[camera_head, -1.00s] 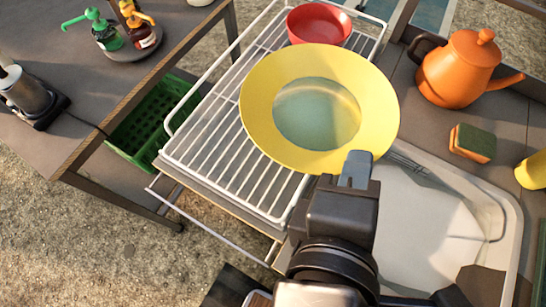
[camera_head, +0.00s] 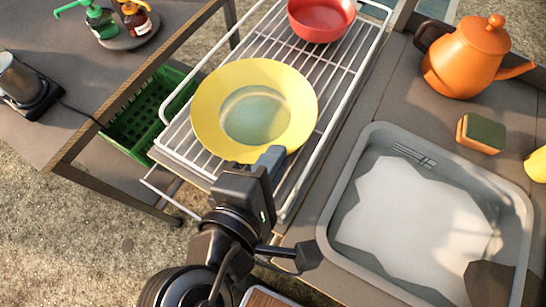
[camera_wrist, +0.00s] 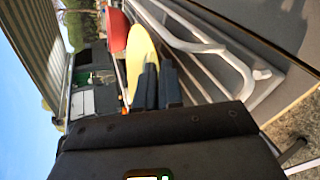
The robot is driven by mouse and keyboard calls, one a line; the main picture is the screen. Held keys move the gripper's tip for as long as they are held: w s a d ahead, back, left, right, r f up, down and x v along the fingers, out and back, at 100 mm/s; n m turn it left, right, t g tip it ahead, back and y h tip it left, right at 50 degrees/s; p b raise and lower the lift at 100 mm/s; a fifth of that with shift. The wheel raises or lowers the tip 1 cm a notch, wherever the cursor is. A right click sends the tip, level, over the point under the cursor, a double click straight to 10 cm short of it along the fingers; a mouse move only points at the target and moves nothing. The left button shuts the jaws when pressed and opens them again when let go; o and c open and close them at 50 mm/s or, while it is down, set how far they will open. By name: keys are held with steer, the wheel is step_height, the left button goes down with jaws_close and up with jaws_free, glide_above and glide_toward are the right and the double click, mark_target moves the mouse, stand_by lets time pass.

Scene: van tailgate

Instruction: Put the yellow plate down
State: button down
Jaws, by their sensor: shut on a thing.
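The yellow plate (camera_head: 212,94) has a wide yellow rim and a pale greenish centre. In the head view it lies over the white wire rack (camera_head: 297,160). My gripper (camera_head: 268,160) is shut on the plate's near rim. In the wrist view the plate (camera_wrist: 137,48) shows edge-on beyond my gripper's fingers (camera_wrist: 158,85), roughly level with the rack's rails. I cannot tell whether the plate touches the wires. A red bowl (camera_head: 322,20) sits on the far end of the rack, apart from the plate.
A grey basin (camera_head: 335,215) with a fork and pale water stands right of the rack. An orange kettle (camera_head: 466,62) and a sponge (camera_head: 481,134) are behind it. A green crate (camera_head: 118,135) is at left, below the side table. Wires between plate and bowl are bare.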

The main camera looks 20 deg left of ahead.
steer(key=shift+f, duration=0.15)
steer(key=c, duration=1.5)
jaws_free()
steer(key=shift+c, duration=0.2)
steer(key=shift+s, duration=0.1)
steer(key=v, duration=1.1)
steer(key=shift+s+r, duration=0.25)
steer(key=shift+s, duration=0.1)
